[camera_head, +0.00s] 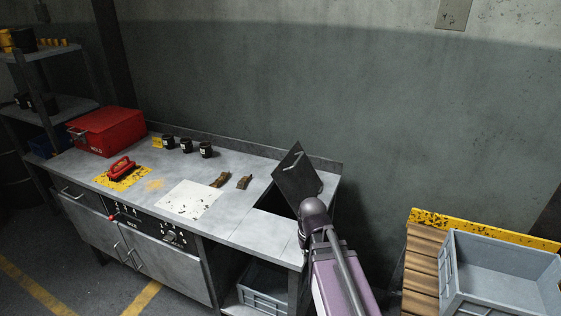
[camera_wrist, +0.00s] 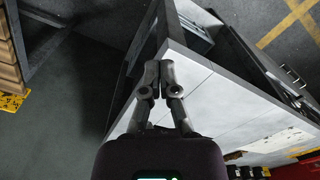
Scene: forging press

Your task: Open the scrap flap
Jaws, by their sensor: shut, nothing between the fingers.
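The scrap flap (camera_head: 296,178) is a dark plate with a metal handle at the right end of the bench top in the head view. It stands raised and tilted, with a dark opening (camera_head: 272,201) beside its lower edge. My arm reaches up in front of the bench's right end, just right of the opening. My gripper's fingers are hidden in the head view. In the wrist view my gripper (camera_wrist: 159,82) has its fingers together and empty, over the end of the light bench top (camera_wrist: 235,112). I cannot make out the flap in the wrist view.
The bench (camera_head: 238,232) carries a red toolbox (camera_head: 107,132), several black cups, a white speckled sheet (camera_head: 190,199) and two small brown pieces. A grey crate (camera_head: 264,285) sits on its lower shelf. Another grey crate (camera_head: 500,272) stands on a pallet at the right.

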